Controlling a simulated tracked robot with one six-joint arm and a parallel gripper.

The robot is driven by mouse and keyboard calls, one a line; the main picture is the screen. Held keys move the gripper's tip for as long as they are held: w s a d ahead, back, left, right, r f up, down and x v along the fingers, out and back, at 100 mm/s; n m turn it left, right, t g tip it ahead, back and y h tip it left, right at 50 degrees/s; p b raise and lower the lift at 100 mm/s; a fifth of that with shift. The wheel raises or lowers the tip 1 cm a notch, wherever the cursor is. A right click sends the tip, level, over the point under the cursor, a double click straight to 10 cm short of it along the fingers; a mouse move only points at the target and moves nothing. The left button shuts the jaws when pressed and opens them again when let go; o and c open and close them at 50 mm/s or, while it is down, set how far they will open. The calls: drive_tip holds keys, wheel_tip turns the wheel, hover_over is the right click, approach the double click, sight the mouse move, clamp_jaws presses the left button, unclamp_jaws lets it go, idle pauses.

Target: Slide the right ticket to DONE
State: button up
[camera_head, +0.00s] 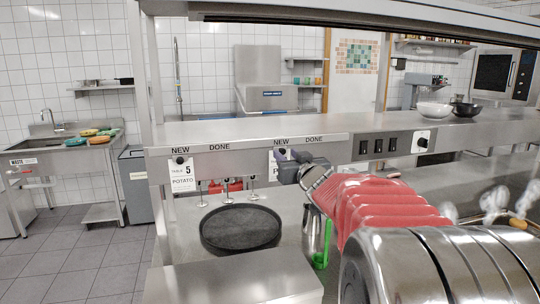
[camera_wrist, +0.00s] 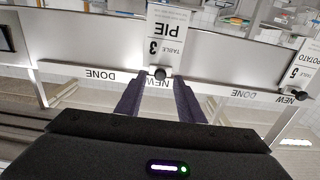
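The right ticket, a white card reading TABLE 3 PIE (camera_wrist: 168,40), hangs under the NEW mark of the right-hand rail, seen upside down in the wrist view. Its dark round knob (camera_wrist: 160,73) sits on the rail. In the head view only a sliver of this ticket (camera_head: 272,166) shows behind my gripper (camera_head: 289,156). My gripper (camera_wrist: 158,84) is open in the wrist view, with its two purple-grey fingers on either side of the knob's line. I cannot tell whether they touch it. The right DONE label (camera_head: 314,139) is to the right of NEW in the head view.
The left ticket, TABLE 5 POTATO (camera_head: 182,177), hangs under the left NEW mark. A black round pan (camera_head: 240,229) stands on the counter below the rail.

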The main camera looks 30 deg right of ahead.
drive_tip(key=shift+x, duration=0.9)
drive_tip(key=shift+c, duration=0.7)
clamp_jaws()
